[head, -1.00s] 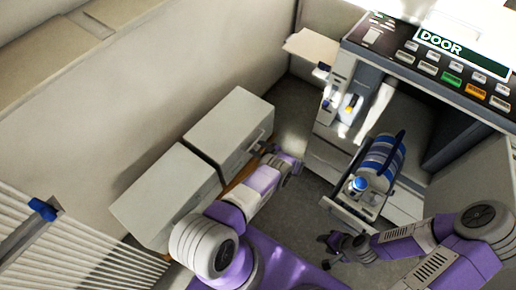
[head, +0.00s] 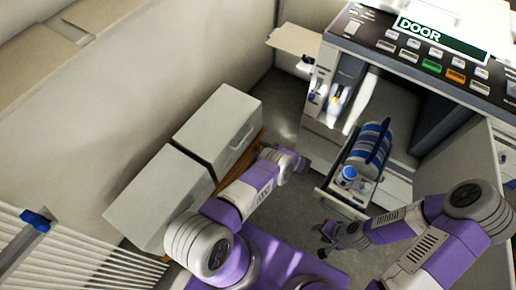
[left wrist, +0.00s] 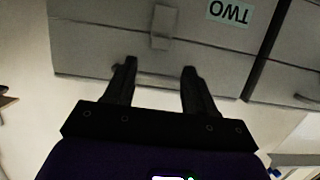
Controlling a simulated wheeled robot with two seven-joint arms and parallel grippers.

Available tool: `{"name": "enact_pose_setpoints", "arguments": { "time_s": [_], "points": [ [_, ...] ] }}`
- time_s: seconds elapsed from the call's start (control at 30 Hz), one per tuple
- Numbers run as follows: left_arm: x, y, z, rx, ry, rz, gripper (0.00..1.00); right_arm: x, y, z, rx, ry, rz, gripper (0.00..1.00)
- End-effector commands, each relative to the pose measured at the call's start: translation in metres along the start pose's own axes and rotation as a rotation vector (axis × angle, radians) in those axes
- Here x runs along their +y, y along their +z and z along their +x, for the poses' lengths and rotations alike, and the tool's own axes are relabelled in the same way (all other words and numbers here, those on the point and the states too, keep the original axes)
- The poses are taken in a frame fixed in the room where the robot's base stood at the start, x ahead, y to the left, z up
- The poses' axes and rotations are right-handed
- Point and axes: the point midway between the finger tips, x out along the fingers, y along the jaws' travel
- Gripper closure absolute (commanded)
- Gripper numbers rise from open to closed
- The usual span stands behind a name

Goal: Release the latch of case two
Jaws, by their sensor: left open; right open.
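Two pale grey cases stand side by side along the wall. Case two, by its upside-down "TWO" label (left wrist: 230,10), fills the upper left of the left wrist view (left wrist: 95,30). It seems to be the farther case (head: 218,125) in the head view. A pale strap-like latch (left wrist: 161,27) crosses its lid seam. My left gripper (left wrist: 157,68) is open and empty, its fingers pointing at the case's edge near the latch, one to either side of it. In the head view my left gripper (head: 296,162) is beside that case. My right gripper (head: 322,242) is open and empty, away from the cases.
The other case (head: 160,200) stands close beside case two, with a narrow gap. To the right, a machine with a "DOOR" display (head: 419,29) has an open drawer (head: 340,202) holding a blue-striped roll (head: 367,150). Dark floor lies between it and the cases.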

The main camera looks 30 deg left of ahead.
Motion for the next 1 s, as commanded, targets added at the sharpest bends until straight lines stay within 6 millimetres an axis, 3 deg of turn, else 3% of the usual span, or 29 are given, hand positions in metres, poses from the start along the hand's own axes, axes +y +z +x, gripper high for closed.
{"name": "enact_pose_setpoints", "arguments": {
  "time_s": [0.27,0.7,1.0],
  "points": [
    [0.0,-0.007,-0.002,-0.1,-0.001,-0.001,0.45,-0.002,0.0,-0.005,0.0,0.0,0.0,0.57],
    [-0.001,0.001,0.06,-0.099,-0.002,-0.003,0.45,0.003,0.0,0.008,0.0,0.0,0.0,0.57],
    [0.0,0.0,0.069,-0.098,0.0,-0.002,0.45,0.003,0.0,0.009,0.0,0.0,0.0,0.57]
  ]
}}
